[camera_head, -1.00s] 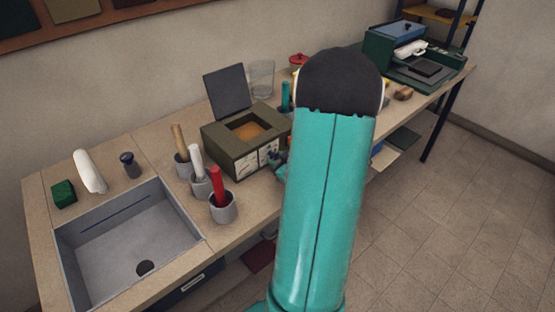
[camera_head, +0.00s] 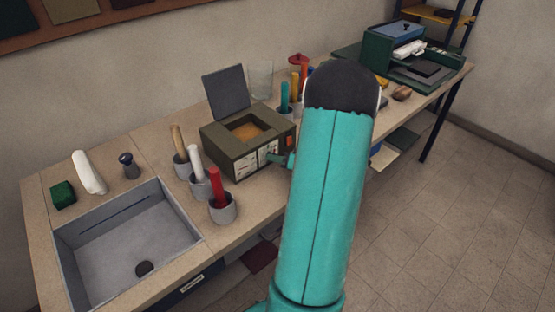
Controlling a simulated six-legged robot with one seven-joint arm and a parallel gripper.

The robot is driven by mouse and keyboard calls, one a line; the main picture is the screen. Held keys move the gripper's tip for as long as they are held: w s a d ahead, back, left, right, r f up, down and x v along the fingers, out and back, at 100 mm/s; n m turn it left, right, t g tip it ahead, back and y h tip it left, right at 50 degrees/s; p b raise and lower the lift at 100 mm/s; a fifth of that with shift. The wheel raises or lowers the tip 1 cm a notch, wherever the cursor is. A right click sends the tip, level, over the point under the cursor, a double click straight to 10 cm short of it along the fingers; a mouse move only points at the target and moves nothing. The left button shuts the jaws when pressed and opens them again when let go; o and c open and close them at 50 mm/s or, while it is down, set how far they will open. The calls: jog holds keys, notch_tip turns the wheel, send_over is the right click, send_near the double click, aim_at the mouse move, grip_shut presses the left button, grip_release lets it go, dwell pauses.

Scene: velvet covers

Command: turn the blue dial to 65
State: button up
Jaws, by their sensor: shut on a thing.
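The olive-green box (camera_head: 232,155) with an open dark lid (camera_head: 226,92) stands on the bench. Its front face carries pale dial plates (camera_head: 246,166) and an orange-red patch (camera_head: 290,142) near the right end. The scale marks are too small to read, so the setting cannot be told.
Grey cups (camera_head: 222,210) with red, white and wooden handles stand left of the box. A sink (camera_head: 125,240) fills the bench's left part. A glass (camera_head: 261,82) and more cups stand behind. A green machine (camera_head: 410,62) is at the far right. My arm hides the bench's middle.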

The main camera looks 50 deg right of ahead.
jog(key=m+t+y, duration=0.1)
jog(key=m, duration=0.1)
jog(key=shift+f+m, duration=0.1)
jog(key=shift+m, duration=0.2)
dwell(0.3)
jog(key=o, duration=1)
jog(key=v, duration=1.3)
jog(key=shift+s+d, duration=0.15)
jog(key=shift+s, duration=0.2)
